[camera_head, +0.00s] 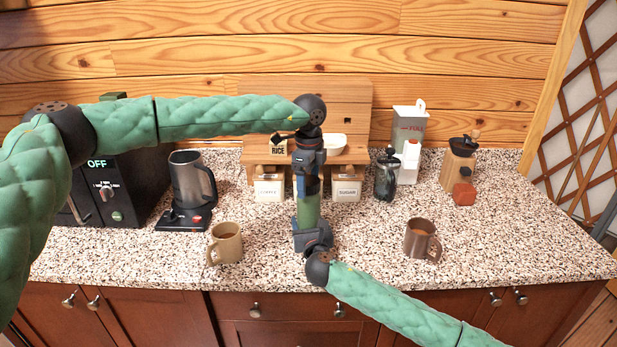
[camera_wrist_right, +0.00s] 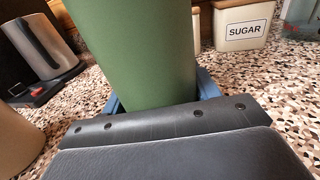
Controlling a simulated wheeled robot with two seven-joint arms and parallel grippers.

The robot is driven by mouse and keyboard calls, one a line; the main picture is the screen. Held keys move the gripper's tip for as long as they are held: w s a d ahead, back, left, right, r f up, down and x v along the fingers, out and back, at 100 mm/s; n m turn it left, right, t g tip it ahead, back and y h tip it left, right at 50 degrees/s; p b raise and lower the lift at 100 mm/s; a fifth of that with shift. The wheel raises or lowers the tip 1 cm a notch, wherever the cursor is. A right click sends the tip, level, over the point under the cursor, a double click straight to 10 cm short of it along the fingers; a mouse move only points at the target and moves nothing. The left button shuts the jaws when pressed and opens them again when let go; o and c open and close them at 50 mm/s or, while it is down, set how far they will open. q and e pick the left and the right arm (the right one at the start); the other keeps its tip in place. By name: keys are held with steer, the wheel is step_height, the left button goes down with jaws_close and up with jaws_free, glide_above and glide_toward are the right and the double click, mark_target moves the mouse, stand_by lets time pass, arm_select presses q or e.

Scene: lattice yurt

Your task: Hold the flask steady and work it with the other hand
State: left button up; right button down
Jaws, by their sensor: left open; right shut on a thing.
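The green flask (camera_head: 309,212) is upright over the middle of the speckled counter, and its lower part fills the right wrist view (camera_wrist_right: 135,45). My right gripper (camera_head: 308,224) comes from the front and is shut around the flask's lower part; its blue fingers (camera_wrist_right: 160,100) show on both sides of the green body. My left gripper (camera_head: 308,184) points down from above, open, with its fingers at the flask's top. The flask's top is hidden by the left gripper. I cannot tell whether the left fingers touch it or whether the flask's base rests on the counter.
A tan mug (camera_head: 226,244) stands left of the flask and a brown mug (camera_head: 420,240) right. A kettle (camera_head: 192,182) stands left.

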arm_select(q)
steer(key=c, duration=1)
steer(key=m, duration=1.7)
steer(key=shift+w, duration=0.1)
steer(key=m, duration=1.3)
steer(key=shift+m, duration=0.3)
steer(key=m, duration=1.6)
steer(key=shift+f+m, duration=0.1)
steer(key=shift+m, duration=0.2)
steer(key=o, duration=1.1)
